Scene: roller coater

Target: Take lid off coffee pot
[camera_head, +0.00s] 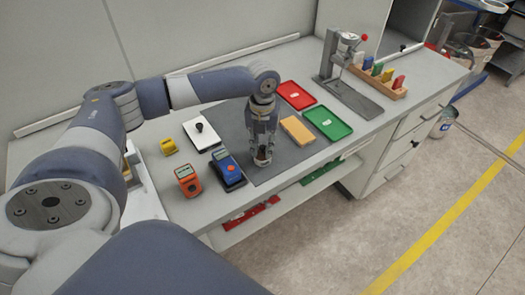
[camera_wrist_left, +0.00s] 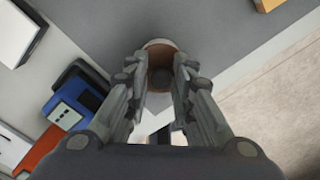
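No coffee pot or separate lid can be made out. A small round brown and white object (camera_head: 262,159) is at the front part of the dark grey mat, directly under my left gripper (camera_head: 263,147). In the left wrist view the object (camera_wrist_left: 160,57) lies between the two fingers of my left gripper (camera_wrist_left: 159,70), which point down at it. The fingers hide its sides, so I cannot tell whether they touch it. My right gripper is not in view.
The dark grey mat (camera_head: 238,136) holds a yellow-orange block (camera_head: 297,130). Red (camera_head: 296,95) and green (camera_head: 327,122) trays lie beyond. Blue (camera_head: 228,171) and orange (camera_head: 188,181) devices stand left of the gripper. A metal stand (camera_head: 348,85) is at the far right.

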